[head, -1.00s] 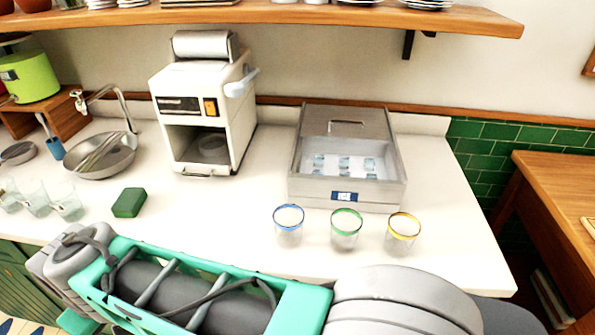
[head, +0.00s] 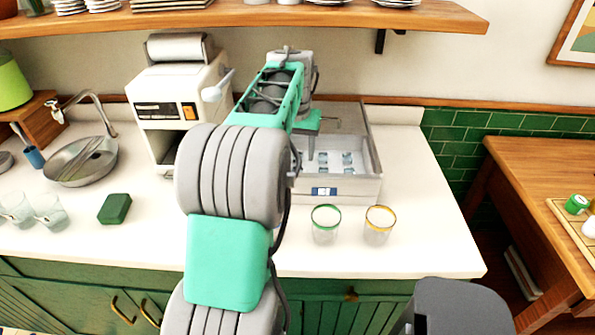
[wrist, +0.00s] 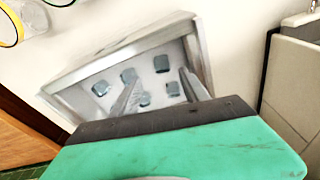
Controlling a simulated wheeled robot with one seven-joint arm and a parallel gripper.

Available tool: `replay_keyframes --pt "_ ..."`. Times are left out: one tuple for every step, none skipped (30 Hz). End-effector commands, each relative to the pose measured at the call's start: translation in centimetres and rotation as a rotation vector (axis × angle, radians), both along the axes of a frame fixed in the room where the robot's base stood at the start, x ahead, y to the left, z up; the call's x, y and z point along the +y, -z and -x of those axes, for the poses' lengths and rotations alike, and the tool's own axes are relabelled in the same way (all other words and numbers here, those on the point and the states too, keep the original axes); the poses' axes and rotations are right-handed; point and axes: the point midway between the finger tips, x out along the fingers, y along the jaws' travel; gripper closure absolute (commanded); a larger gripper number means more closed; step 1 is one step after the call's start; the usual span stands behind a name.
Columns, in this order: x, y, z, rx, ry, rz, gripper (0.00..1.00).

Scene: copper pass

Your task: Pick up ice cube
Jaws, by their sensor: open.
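Several pale blue ice cubes (head: 347,158) lie spread on the floor of a grey open-topped ice bin (head: 345,188) on the counter. They also show in the wrist view, where one cube (wrist: 161,63) lies beyond my fingertips and another (wrist: 144,99) is close to the left finger. My gripper (wrist: 160,82) is open and empty, with its two fingers apart over the bin's inside. In the head view my arm hides the left part of the bin, and one finger (head: 311,148) points down into it. I cannot tell how far the fingertips are above the cubes.
A green-rimmed glass (head: 326,224) and a yellow-rimmed glass (head: 379,225) stand in front of the bin. A white machine (head: 160,112) stands to its left. A green sponge (head: 115,208) and a metal pan (head: 82,163) are farther left. A wooden shelf (head: 250,18) runs above.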

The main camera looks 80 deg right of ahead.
Motion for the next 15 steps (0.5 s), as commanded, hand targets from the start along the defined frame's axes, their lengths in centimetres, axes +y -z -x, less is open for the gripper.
replay_keyframes --pt "0.0 0.7 -0.1 0.0 -0.001 -0.003 0.47" --pt "-0.1 1.1 -0.1 0.0 -0.002 -0.003 0.47" --pt "-0.2 1.6 -0.1 0.0 -0.002 -0.001 0.47" --pt "-0.2 2.0 -0.2 0.0 -0.002 -0.002 0.47" --pt "-0.2 2.4 -0.2 0.0 -0.002 -0.002 0.47" --pt "-0.3 3.1 -0.2 0.001 -0.003 -0.004 0.47" --pt "-0.4 3.6 -0.3 0.001 -0.003 -0.003 0.47" --pt "-0.4 4.2 -0.3 0.001 -0.003 -0.004 0.47" --pt "-0.6 5.0 -0.3 0.001 -0.003 -0.003 0.47" --pt "-0.6 5.5 -0.3 0.001 -0.003 -0.002 0.47" --pt "-0.7 5.8 -0.3 0.0 -0.003 0.0 0.47" --pt "-0.8 6.2 -0.4 0.001 -0.004 0.0 0.47" --pt "-0.8 6.3 -0.4 0.0 -0.004 0.001 0.47" --pt "-0.8 6.4 -0.4 -0.001 -0.004 0.002 0.47" --pt "-0.8 6.5 -0.4 -0.001 -0.004 0.002 0.47"
